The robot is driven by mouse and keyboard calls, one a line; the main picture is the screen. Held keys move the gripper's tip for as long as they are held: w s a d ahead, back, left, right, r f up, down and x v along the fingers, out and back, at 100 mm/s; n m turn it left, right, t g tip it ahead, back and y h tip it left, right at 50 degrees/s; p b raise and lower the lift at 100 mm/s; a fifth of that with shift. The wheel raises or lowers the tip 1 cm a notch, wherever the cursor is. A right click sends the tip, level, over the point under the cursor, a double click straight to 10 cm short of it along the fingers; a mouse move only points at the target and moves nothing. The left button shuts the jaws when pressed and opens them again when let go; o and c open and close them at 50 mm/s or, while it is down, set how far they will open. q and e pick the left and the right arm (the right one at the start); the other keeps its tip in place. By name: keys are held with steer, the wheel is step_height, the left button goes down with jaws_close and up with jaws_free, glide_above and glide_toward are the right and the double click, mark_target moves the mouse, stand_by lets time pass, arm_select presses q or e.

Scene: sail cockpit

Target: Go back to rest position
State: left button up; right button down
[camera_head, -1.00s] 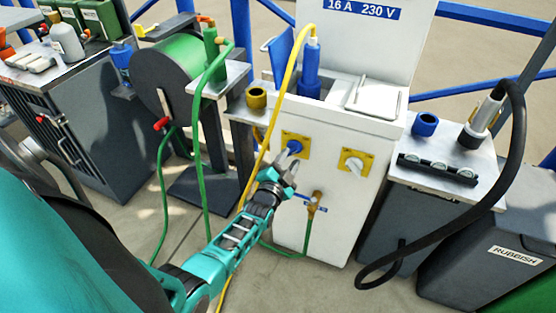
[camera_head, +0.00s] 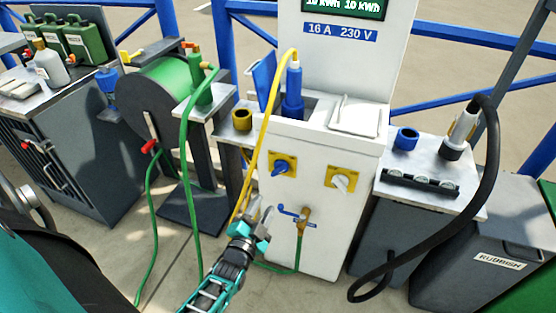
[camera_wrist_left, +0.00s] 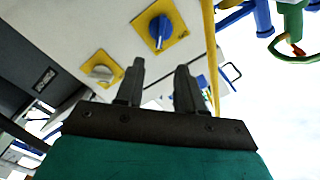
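My left gripper (camera_head: 262,222) is in front of the white power pedestal (camera_head: 325,150), below the blue rotary knob (camera_head: 281,167) on its yellow plate and left of the brass tap with the blue handle (camera_head: 303,215). In the left wrist view its two fingers (camera_wrist_left: 160,85) stand apart with nothing between them. The blue knob (camera_wrist_left: 161,32) and the white knob (camera_wrist_left: 101,73) show beyond the fingertips, apart from them. My right gripper is in no view.
A yellow cable (camera_head: 263,130) runs down the pedestal front near my left gripper. A green hose reel (camera_head: 175,85) stands to the left. A grey cabinet (camera_head: 405,235) with a black hose (camera_head: 488,180) stands right, beside a rubbish bin (camera_head: 470,270). Open floor lies in front.

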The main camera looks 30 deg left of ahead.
arm_select(q)
steer(key=s+d+r+n+g+h+p, duration=0.3)
steer(key=s+d+g+h, duration=0.3)
steer(key=s+d, duration=0.6)
steer(key=shift+s+d+r+n+g, duration=0.35)
steer(key=shift+d+n+g, duration=0.05)
steer(key=shift+d, duration=0.5)
steer(key=shift+w, duration=0.1)
